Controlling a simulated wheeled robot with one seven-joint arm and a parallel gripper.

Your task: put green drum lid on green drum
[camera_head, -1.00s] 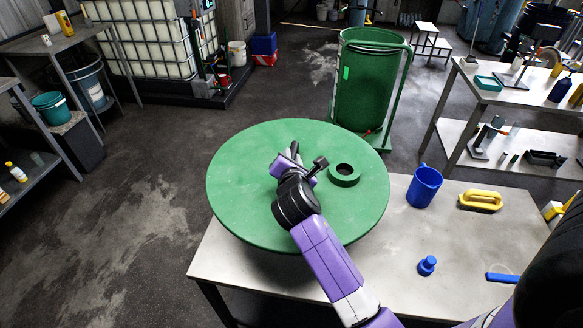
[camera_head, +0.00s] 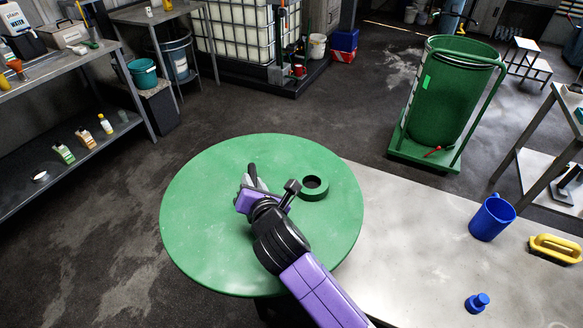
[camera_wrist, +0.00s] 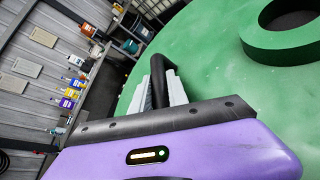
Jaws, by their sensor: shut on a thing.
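The green drum lid (camera_head: 215,230) is a large flat green disc in the middle of the head view, with a raised green ring (camera_head: 323,189) around a dark hole on its top. My gripper (camera_head: 250,180) is over the lid's upper middle, shut on a dark handle that stands up from it. In the wrist view the gripper's grey fingers (camera_wrist: 162,85) close around this black handle (camera_wrist: 160,75). The lid overlaps the left end of the table in the head view; I cannot tell whether it touches it. The green drum (camera_head: 440,100) stands open-topped on a green wheeled carrier (camera_head: 410,150) at the upper right.
The grey table (camera_head: 400,240) bears a blue mug (camera_head: 492,217), a yellow brush (camera_head: 555,249) and a blue bottle (camera_head: 477,303). A shelf (camera_head: 75,100) stands at left, and another table (camera_head: 548,140) at right. Floor between lid and drum is clear.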

